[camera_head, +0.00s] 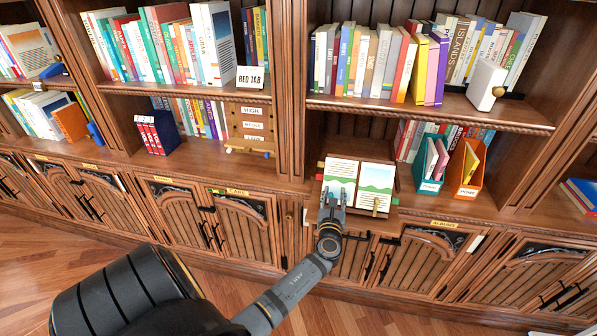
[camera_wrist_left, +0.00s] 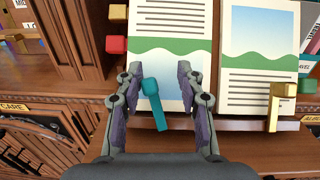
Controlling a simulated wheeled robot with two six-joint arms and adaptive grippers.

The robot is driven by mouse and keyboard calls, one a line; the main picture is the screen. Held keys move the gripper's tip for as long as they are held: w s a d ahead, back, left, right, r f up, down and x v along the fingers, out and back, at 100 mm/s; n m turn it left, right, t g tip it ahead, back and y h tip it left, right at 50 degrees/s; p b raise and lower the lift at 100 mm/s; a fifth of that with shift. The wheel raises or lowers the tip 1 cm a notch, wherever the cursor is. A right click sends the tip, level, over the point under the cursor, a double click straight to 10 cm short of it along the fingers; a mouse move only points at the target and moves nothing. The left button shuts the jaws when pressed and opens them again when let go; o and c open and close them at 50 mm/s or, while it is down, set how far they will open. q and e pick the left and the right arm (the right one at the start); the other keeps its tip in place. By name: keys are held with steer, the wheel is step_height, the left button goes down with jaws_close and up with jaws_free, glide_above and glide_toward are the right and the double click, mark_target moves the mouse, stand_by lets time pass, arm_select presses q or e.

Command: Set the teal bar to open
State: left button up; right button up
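The teal bar (camera_wrist_left: 153,103) shows in the left wrist view, in front of the lower part of the left page (camera_wrist_left: 170,55) of an open book. It stands tilted slightly from vertical, its top end leaning left. My left gripper (camera_wrist_left: 158,88) is open, with one finger on each side of the bar and a gap on both sides. In the head view my left gripper (camera_head: 338,197) is at the lower left of the open book (camera_head: 374,176) and hides the teal bar. My right gripper is not in view.
A gold bar (camera_wrist_left: 276,105) stands before the right page. A red block (camera_wrist_left: 116,44) and a yellow block (camera_wrist_left: 118,12) are left of the book. Teal (camera_head: 431,166) and orange (camera_head: 465,168) holders stand to the right. Closed cabinet doors (camera_head: 245,230) are below.

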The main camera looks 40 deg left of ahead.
arm_select(q)
steer(key=shift+s+d+f+m+b, duration=0.2)
steer(key=shift+s+d+m+b, duration=0.1)
steer(key=shift+s+d+b, duration=0.35)
steer(key=b+v, duration=0.2)
steer(key=v, duration=0.6)
steer(key=s+f+n+g+h+p, duration=0.1)
steer(key=s+f+n, duration=0.3)
steer(key=f, duration=0.6)
steer(key=s+f+n+g+h+p, duration=0.1)
steer(key=s+f+n+g, duration=0.3)
steer(key=f, duration=0.7)
steer(key=s+f+n+g+h+p, duration=0.1)
steer(key=s+f+n+g+h, duration=0.1)
steer(key=s+f+n, duration=0.4)
steer(key=shift+s+d+f+g+h, duration=0.15)
steer(key=shift+s+f+g+h, duration=0.35)
steer(key=shift+f, duration=2.2)
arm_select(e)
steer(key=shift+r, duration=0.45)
